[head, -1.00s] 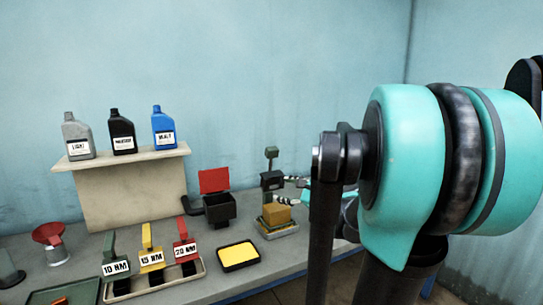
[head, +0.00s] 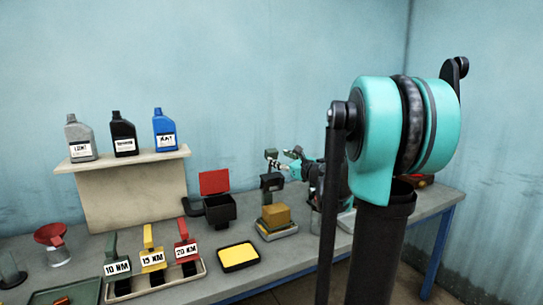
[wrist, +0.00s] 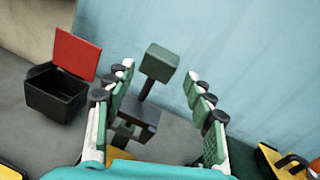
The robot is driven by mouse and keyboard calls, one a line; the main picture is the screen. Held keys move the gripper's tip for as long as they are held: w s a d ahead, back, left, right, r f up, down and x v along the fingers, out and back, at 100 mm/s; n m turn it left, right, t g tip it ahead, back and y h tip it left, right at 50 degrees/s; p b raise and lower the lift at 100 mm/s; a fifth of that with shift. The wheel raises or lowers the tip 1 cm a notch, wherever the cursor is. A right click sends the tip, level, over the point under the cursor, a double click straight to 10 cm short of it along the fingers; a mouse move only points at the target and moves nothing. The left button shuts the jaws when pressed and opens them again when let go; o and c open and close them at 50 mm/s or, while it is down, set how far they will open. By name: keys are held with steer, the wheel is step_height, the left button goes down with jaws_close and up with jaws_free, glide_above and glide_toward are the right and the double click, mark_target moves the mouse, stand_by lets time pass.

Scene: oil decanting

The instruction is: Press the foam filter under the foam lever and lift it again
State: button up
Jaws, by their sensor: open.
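The foam lever (head: 272,182) is a dark upright press with a green-grey block handle on top. In the wrist view, the handle (wrist: 161,63) shows between my open fingers, with a gap on each side. The foam filter (head: 277,214) is a yellow block on a pale tray, below the lever's dark head. Only a yellow sliver of it shows in the wrist view (wrist: 120,154), above my teal gripper body. My gripper (head: 283,160) is open and empty at handle height, coming from the right; part of it is hidden by my arm.
A black bin with a red lid (head: 218,209) stands left of the lever. A yellow tray (head: 239,256) lies in front. Several labelled levers stand in a rack (head: 165,285); three bottles sit on a shelf (head: 130,160) behind. The wall is close behind the bench.

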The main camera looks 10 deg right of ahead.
mark_target(274, 155)
steer(key=x, duration=0.6)
steer(key=shift+w+a, duration=0.15)
jaws_close()
